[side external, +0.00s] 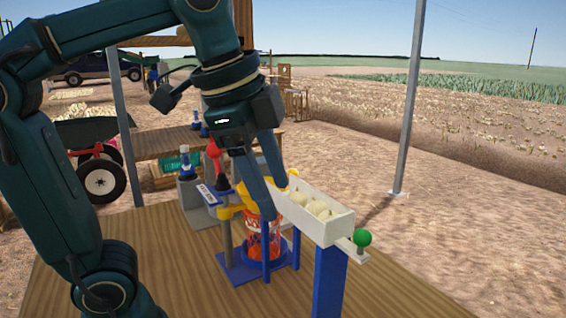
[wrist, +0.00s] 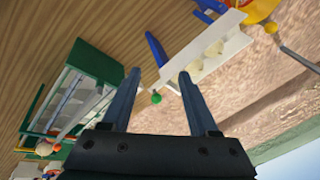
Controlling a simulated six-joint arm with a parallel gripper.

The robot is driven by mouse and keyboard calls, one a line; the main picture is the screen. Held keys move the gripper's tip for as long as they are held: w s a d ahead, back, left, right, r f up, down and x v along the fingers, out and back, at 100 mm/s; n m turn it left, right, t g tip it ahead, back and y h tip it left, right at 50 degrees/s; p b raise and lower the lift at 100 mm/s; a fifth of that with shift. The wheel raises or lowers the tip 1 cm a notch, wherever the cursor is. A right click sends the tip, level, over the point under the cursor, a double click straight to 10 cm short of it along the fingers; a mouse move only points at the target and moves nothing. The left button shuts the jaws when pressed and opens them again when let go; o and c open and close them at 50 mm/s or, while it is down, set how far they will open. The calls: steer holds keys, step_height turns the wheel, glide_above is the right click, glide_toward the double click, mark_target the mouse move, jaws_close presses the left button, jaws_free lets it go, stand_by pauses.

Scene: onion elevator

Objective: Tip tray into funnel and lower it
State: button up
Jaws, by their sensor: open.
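A long white tray (side external: 322,229) holds several pale onions (side external: 318,207) on top of a blue post (side external: 329,280). A green knob (side external: 362,238) is at its near end. The tray (wrist: 205,36) and the knob (wrist: 156,98) also show in the wrist view. The yellow funnel (side external: 252,187) is at the tray's far end, above a clear container with orange markings (side external: 263,235); my gripper partly hides it. My gripper (side external: 276,202) is open and empty, with its fingers pointing down beside the tray. In the wrist view the knob appears between the fingers (wrist: 159,74).
A grey unit with a blue-topped item (side external: 185,162) and a red knob (side external: 213,150) stand behind the funnel. A green-framed box (wrist: 88,75) shows at left in the wrist view. The wooden tabletop (side external: 180,285) is clear at front left.

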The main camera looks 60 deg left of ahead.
mark_target(362, 231)
steer(key=w+d+m, duration=0.2)
steer(key=w+d+m+g, duration=0.1)
steer(key=w+d+m, duration=0.1)
steer(key=w, duration=0.1)
steer(key=w+d+f+m, duration=0.1)
steer(key=w+d+m, duration=0.1)
steer(key=w+d, duration=0.1)
steer(key=shift+w+d+g, duration=0.1)
steer(key=shift+w+g, duration=0.15)
steer(key=shift+g, duration=0.15)
steer(key=shift+w+f, duration=0.25)
steer(key=shift+f, duration=0.9)
steer(key=shift+w+f, duration=0.2)
steer(key=shift+f, duration=0.9)
jaws_close()
